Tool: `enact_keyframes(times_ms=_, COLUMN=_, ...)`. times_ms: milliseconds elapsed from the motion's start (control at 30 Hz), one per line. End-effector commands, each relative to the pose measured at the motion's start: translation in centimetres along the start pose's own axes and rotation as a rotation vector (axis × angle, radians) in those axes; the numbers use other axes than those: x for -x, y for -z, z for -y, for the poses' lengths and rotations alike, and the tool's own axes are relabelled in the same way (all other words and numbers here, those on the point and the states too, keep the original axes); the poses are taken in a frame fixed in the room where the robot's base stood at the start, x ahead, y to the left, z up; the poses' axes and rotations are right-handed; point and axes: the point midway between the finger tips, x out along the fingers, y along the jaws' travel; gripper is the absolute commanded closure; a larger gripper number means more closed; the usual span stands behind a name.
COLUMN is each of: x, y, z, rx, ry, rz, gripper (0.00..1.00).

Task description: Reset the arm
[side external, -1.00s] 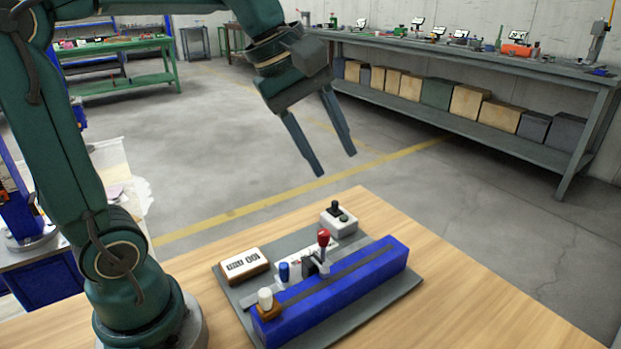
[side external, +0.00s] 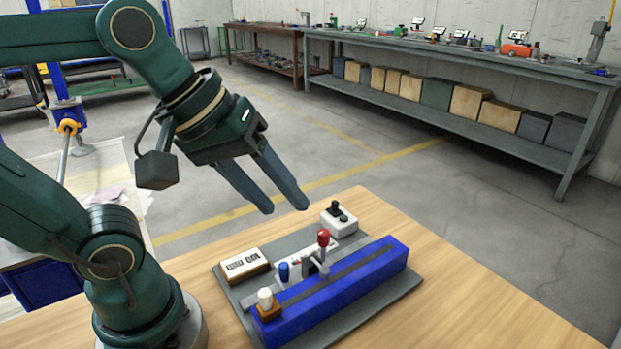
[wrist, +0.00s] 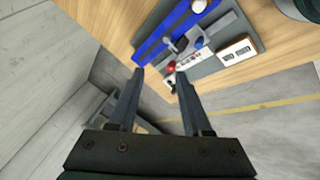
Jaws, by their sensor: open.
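My gripper (side external: 287,211) is open and empty, with its two dark fingers apart. It hangs in the air above the far left side of the fixture, pointing down and to the right in the side view. In the wrist view my gripper (wrist: 160,76) shows both fingers apart with nothing between them. The fixture stands on a grey plate (side external: 388,312) on the wooden table. It has a long blue rail (side external: 340,295), a red-knobbed lever (side external: 323,240), a blue knob (side external: 284,271) and a white knob (side external: 265,297) on a brown block.
A counter box (side external: 244,264) with a digit display sits at the plate's left. A white box (side external: 339,222) with a black switch and a green button stands at the far end. The wooden table (side external: 480,290) is clear to the right. A grey workbench (side external: 450,62) stands well behind.

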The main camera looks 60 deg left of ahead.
Motion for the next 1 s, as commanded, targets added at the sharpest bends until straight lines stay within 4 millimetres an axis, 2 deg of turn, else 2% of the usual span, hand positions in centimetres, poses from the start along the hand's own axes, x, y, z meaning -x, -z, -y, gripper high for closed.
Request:
enact_keyframes(times_ms=333, x=-0.1, y=-0.4, z=0.4, rx=-0.013, ry=0.003, rz=-0.001, gripper=0.51)
enact_keyframes(times_ms=533, x=-1.7, y=-1.9, z=3.0, rx=-0.351, ry=0.060, rz=0.001, gripper=0.51)
enact_keyframes(times_ms=700, x=-2.5, y=-2.4, z=4.2, rx=-0.609, ry=0.090, rz=0.009, gripper=0.51)
enact_keyframes(times_ms=800, x=-2.6, y=-2.4, z=4.3, rx=-0.675, ry=0.094, rz=0.009, gripper=0.51)
enact_keyframes(times_ms=1000, x=-2.6, y=-2.3, z=4.3, rx=-0.688, ry=0.094, rz=0.009, gripper=0.51)
